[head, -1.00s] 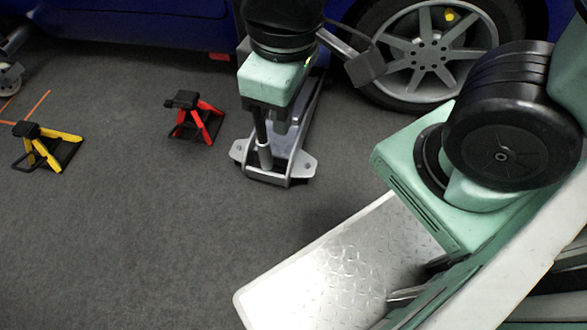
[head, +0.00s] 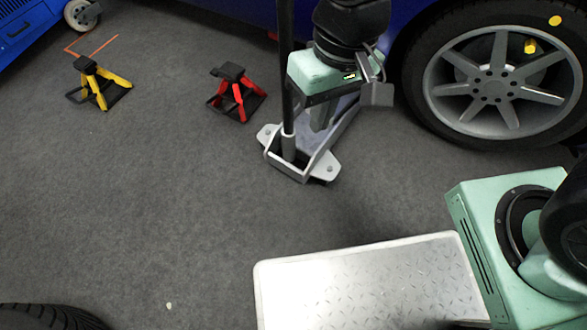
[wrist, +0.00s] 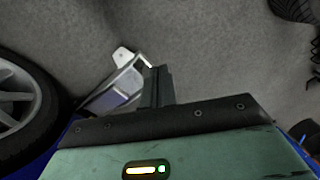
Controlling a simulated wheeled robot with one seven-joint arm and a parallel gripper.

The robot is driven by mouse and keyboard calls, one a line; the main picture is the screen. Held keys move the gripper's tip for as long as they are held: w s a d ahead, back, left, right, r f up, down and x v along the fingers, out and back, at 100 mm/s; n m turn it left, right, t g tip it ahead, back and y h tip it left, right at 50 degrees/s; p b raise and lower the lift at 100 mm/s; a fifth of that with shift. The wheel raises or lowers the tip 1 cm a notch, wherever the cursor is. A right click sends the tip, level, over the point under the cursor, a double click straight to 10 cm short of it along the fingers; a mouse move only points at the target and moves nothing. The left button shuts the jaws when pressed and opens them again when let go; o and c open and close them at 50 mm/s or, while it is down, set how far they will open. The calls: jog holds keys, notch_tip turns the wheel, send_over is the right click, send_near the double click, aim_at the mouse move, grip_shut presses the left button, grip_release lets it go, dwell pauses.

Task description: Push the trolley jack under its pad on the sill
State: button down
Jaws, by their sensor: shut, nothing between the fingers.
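The trolley jack (head: 327,165) is a low silver-grey frame on the floor beside the blue car, with a dark handle (head: 286,70) standing upright from its near end. Its far end is hidden behind my arm. My gripper (head: 322,122) points down over the jack's frame, just right of the handle; its fingers are shut and empty. In the wrist view the shut fingers (wrist: 157,85) are beside the jack (wrist: 122,85); I cannot tell whether they touch it. The blue sill (head: 235,10) runs along the top. A small red patch (head: 272,36) shows there, perhaps the pad.
A red axle stand (head: 238,95) and a yellow one (head: 97,85) stand left of the jack. The car's wheel (head: 495,80) is to the right. A blue cabinet on castors (head: 25,35) is at the upper left, and a loose tyre (head: 45,318) at the lower left. Open floor lies between.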

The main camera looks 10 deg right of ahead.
jog(key=w+a+f+m+h+b, duration=0.1)
jog(key=w+f+m+b, duration=0.25)
jog(key=f, duration=1.05)
jog(key=w+a+f+m+b, duration=0.2)
jog(key=w+f+b, duration=0.15)
jog(key=f, duration=1.05)
jog(key=w+a+f+m+h+b, duration=0.1)
jog(key=w+f+m+b, duration=0.2)
jog(key=f, duration=1.2)
jog(key=w+b, duration=0.2)
jog(key=w+d+r+b, duration=0.1)
jog(key=shift+d+n+t, duration=0.1)
jog(key=shift+n+t, duration=0.15)
jog(key=shift+t, duration=0.15)
jog(key=shift+w+r, duration=0.1)
